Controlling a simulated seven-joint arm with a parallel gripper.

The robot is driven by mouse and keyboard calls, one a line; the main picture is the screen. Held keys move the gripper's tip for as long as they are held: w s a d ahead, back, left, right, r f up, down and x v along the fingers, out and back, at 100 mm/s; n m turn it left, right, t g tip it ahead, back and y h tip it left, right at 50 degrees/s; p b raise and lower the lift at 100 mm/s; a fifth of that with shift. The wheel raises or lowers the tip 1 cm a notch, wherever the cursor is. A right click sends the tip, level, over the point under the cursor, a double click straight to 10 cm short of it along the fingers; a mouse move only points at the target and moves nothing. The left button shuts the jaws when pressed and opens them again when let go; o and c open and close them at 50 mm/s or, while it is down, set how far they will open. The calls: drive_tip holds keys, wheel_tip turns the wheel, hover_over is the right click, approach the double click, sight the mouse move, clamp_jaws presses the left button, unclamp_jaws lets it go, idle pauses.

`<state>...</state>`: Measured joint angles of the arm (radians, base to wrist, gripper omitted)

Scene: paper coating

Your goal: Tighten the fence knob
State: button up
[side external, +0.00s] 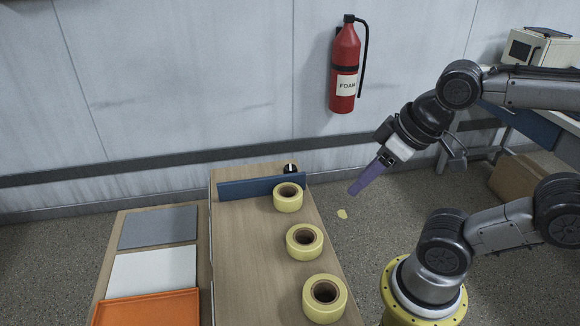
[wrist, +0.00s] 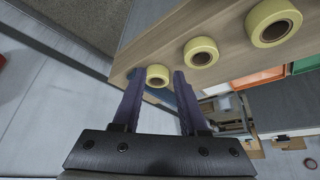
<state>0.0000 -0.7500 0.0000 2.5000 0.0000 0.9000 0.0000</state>
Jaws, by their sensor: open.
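The fence (side external: 262,187) is a blue bar across the far end of the wooden bench. The fence knob (side external: 290,169) is small and black with a white mark, at the fence's right end. My gripper (side external: 354,191) has purple fingers and hangs in the air to the right of the knob, apart from it, pointing down and left. In the wrist view my gripper (wrist: 158,74) is open, with nothing held. A tape roll and a bit of blue show beyond its fingers there. I cannot make out the knob in the wrist view.
Three yellow tape rolls, near (side external: 324,297), middle (side external: 304,240) and far (side external: 288,197), stand along the bench (side external: 243,255). Grey (side external: 158,228), white (side external: 152,272) and orange (side external: 148,308) panels lie on the left. A red extinguisher (side external: 345,65) hangs on the wall behind.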

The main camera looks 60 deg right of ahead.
drive_tip(key=o, duration=0.4)
drive_tip(key=shift+s+m, duration=0.25)
drive_tip(key=shift+m, duration=0.15)
drive_tip(key=w+d+r+m+g, duration=0.25)
drive_tip(key=w+r+m, duration=0.35)
drive_tip(key=w+r, duration=0.3)
drive_tip(key=m+g, duration=0.2)
drive_tip(key=g, duration=0.1)
hover_over(290, 167)
wheel_tip(290, 167, down, 4)
wheel_tip(290, 167, down, 13)
drive_tip(key=shift+r, duration=0.1)
